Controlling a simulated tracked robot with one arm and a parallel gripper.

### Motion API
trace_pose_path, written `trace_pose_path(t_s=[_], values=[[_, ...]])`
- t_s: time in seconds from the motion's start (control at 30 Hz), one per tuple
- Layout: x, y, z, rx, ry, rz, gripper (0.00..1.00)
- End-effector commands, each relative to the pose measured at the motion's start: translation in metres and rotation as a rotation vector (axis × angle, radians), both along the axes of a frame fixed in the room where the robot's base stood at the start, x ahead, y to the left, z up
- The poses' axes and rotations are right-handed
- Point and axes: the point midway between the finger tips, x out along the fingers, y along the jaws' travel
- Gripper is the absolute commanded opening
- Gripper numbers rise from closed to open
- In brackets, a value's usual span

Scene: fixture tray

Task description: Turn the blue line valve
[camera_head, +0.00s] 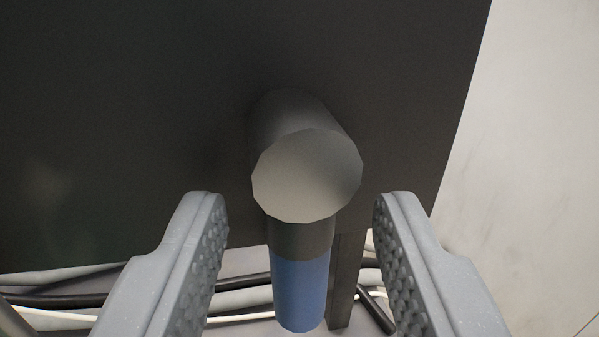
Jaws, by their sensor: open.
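The blue line valve has a grey round hub (307,175) that sticks out from a dark panel. Its handle (300,290) hangs straight down from the hub, dark grey at the top and blue below. My gripper (300,205) is open, with one grey studded finger on each side of the valve. The handle shows between the fingers, with a gap on both sides. I cannot tell from this one view how far the fingertips reach in depth.
The dark panel (130,120) fills the upper left and middle. A dark post (345,285) stands just right of the handle. Several cables and pipes (60,300) run low behind. A pale wall or floor surface (530,170) lies at the right, clear of objects.

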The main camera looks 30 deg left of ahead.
Motion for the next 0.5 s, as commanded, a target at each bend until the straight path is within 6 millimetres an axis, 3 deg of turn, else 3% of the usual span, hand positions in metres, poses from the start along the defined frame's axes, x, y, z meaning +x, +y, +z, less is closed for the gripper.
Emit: trace_pose_path(t_s=[0.37, 0.5], values=[[0.0048, 0.0028, 0.0006, 0.000, -0.001, 0.000, 0.41], [0.0048, 0.0028, 0.0005, 0.001, -0.001, 0.000, 0.05]])
